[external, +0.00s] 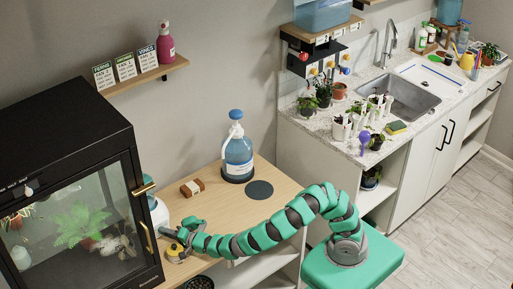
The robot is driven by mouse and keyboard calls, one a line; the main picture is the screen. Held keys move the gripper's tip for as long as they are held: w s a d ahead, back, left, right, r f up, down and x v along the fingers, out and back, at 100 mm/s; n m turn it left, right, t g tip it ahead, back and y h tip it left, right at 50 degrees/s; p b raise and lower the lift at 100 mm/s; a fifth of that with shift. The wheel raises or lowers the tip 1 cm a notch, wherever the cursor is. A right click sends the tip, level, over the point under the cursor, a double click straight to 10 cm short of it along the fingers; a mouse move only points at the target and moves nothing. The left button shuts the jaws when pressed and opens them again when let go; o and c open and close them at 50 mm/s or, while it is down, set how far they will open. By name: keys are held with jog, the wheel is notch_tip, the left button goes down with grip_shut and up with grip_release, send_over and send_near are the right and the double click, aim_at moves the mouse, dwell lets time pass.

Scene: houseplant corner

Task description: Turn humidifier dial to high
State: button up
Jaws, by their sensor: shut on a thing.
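The humidifier (159,217) is a pale white-blue rounded body on the wooden table, partly hidden behind the black glass cabinet. My gripper (175,246) is low at its front, at the end of my green segmented arm that reaches left across the table. The jaws are shut on a small part at the humidifier's front, which appears to be the dial. The dial itself is mostly covered by the jaws and too small to read, so its setting cannot be told. Yellow and grey parts show around the jaw tips.
The black glass cabinet (75,205) with plants and brass handles stands close left of my gripper. A blue pump bottle (237,154), a brown block (192,188) and a dark round mat (259,190) are on the table (215,205). The sink counter (345,144) is at right.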

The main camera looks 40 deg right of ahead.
jog(key=shift+d+f, duration=0.1)
jog(key=shift+f, duration=0.05)
jog(key=o, duration=1)
jog(key=shift+s, duration=0.1)
jog(key=shift+p+v, duration=1.5)
jog(key=shift+v, duration=5.3)
jog(key=shift+d+f, duration=0.1)
jog(key=shift+f, duration=0.05)
